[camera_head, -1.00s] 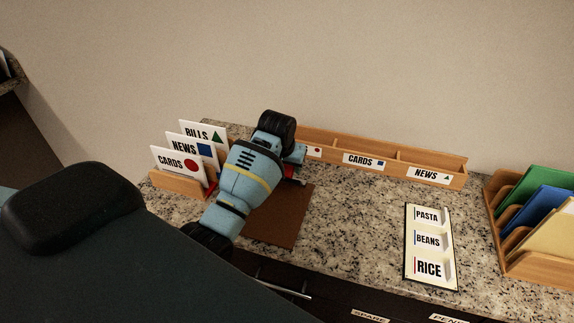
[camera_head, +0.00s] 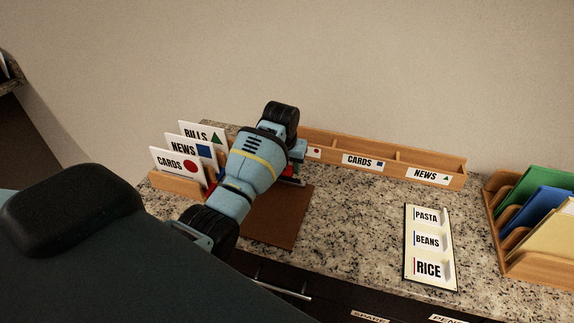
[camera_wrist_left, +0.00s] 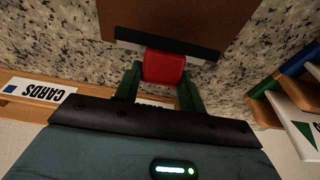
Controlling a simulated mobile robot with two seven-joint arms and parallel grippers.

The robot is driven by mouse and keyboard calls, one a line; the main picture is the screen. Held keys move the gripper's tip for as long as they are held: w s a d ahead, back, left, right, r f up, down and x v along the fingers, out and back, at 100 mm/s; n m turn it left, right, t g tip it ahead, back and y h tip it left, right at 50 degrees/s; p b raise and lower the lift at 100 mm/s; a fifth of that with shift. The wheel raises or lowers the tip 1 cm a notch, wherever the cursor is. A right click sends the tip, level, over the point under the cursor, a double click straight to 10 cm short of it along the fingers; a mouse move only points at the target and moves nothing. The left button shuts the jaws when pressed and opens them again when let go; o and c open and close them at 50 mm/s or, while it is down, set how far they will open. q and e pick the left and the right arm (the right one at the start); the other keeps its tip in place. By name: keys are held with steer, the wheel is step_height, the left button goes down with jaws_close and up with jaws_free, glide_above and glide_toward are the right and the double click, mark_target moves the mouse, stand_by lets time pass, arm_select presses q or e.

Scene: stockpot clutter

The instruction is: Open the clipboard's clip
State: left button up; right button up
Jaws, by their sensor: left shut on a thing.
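The clipboard (camera_head: 272,226) is a brown board lying flat on the speckled counter, partly hidden under my left arm in the head view. In the left wrist view the clipboard (camera_wrist_left: 185,18) is at the top, with a dark bar (camera_wrist_left: 200,49) along its edge. The clip's red tab (camera_wrist_left: 163,66) sticks out from that bar. My left gripper (camera_wrist_left: 160,78) is shut on the red tab, with one green finger on each side. In the head view the left gripper (camera_head: 293,168) is at the clipboard's far end, largely hidden by my wrist. The right gripper is not in view.
A card holder (camera_head: 180,186) stands left of the arm. A long wooden tray (camera_head: 330,141) lies along the wall behind. A label board (camera_head: 407,277) reading PASTA, BEANS, RICE and a wooden file rack (camera_head: 540,268) are to the right. Counter between clipboard and label board is clear.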

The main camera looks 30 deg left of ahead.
mark_target(285, 172)
arm_select(q)
steer(key=o, duration=1)
steer(key=shift+v, duration=3.9)
